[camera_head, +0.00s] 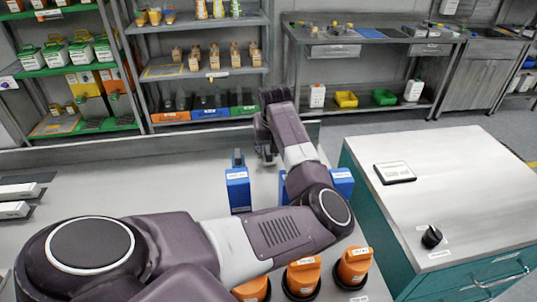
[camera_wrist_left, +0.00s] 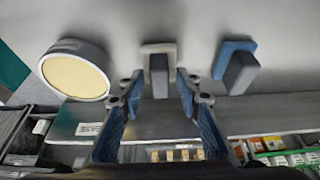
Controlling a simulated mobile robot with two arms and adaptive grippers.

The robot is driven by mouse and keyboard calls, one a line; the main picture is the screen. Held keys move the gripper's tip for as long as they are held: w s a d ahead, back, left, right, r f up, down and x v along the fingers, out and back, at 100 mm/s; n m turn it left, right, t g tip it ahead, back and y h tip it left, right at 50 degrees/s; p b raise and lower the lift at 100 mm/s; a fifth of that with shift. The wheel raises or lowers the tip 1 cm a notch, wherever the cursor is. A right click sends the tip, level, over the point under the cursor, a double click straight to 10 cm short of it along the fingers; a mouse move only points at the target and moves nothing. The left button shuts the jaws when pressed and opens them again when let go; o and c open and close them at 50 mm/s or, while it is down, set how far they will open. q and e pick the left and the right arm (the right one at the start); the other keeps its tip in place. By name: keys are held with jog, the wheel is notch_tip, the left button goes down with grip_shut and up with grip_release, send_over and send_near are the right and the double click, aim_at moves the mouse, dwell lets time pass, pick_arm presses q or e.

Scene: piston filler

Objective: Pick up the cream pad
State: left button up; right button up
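The cream pad (camera_wrist_left: 160,48) shows in the left wrist view as a pale, roughly square base with a grey block-shaped grip on it. My left gripper (camera_wrist_left: 159,84) is open, with one blue-lined finger on each side of the grey block and a visible gap at both sides. In the head view my left gripper (camera_head: 268,155) is low over the far part of the bench. There the pad is not visible, and my arm covers part of that area. My right gripper is in neither view.
A blue pad (camera_wrist_left: 236,66) with a grey block lies right of the cream pad in the wrist view. A round, cream-faced dish (camera_wrist_left: 75,72) is at the left. Blue containers (camera_head: 238,190) and orange-topped containers (camera_head: 354,266) stand on the bench (camera_head: 120,180).

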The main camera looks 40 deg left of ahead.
aim_at(268, 150)
pick_arm(q)
jog(key=c, duration=0.4)
jog(key=shift+c, duration=0.2)
notch_tip(268, 150, up, 20)
jog(key=b, duration=0.1)
jog(key=shift+b, duration=0.3)
